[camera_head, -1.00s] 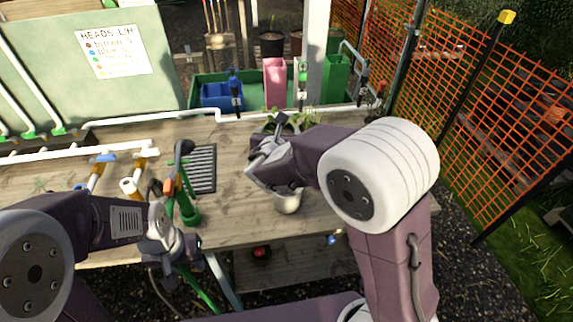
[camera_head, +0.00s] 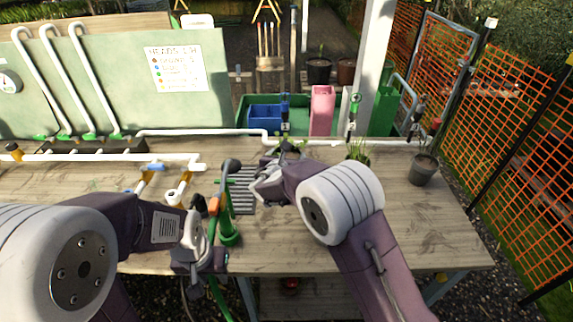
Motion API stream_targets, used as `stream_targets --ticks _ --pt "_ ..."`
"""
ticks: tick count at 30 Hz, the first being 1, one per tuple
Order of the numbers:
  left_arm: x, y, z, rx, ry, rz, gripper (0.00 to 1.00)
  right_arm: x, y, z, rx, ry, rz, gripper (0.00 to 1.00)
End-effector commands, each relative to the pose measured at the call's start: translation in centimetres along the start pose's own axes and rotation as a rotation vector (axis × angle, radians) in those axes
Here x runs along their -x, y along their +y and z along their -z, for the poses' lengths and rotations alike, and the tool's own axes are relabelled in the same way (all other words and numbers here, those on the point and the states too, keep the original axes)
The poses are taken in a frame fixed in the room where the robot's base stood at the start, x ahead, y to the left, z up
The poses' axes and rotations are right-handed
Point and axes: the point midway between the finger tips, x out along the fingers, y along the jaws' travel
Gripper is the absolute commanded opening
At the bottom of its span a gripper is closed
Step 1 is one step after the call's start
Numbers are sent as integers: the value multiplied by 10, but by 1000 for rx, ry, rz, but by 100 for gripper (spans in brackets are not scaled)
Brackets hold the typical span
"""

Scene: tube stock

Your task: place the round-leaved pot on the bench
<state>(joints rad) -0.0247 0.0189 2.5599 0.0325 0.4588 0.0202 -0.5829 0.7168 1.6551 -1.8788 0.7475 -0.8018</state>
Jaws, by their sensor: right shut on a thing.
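My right gripper (camera_head: 266,186) is shut, low over the middle of the bench (camera_head: 420,225). Dark leaves of what looks like the round-leaved pot (camera_head: 291,147) show just beyond it. The pot's body is hidden by my gripper and wrist, so I cannot tell whether it touches the wood. My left gripper (camera_head: 200,252) is at the bench's front edge, near a green wand with an orange collar and black head (camera_head: 229,166). Its jaws are too unclear to read.
A grey pot with a seedling (camera_head: 422,170) stands at the bench's right end. Another leafy plant (camera_head: 358,151) is partly behind my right arm. A black slotted tray (camera_head: 243,192) lies left of my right gripper. White pipes (camera_head: 190,133) run along the back. The right front is clear.

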Motion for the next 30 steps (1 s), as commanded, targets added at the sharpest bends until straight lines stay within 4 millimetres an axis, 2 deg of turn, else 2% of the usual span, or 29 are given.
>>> stream_targets --ticks 3,7,12,14,25,26,28,30 --pt "3 0 0 0 0 0 36 -7 9 3 -2 -2 1 24" --pt "2 0 0 0 0 0 36 -9 10 7 -1 -1 2 24" --pt "0 0 0 0 0 0 36 -21 9 35 1 0 2 24" --pt "0 0 0 0 0 0 36 -23 9 40 1 -1 1 24" --pt "-5 0 -1 0 0 0 36 -25 9 44 -2 -2 1 24" --pt "-5 0 -1 0 0 0 36 -25 9 45 -1 0 1 81" --pt "-4 0 0 0 0 0 36 -24 9 44 -1 0 1 100" --pt "-4 0 0 0 0 0 36 -24 9 44 -1 0 1 100"
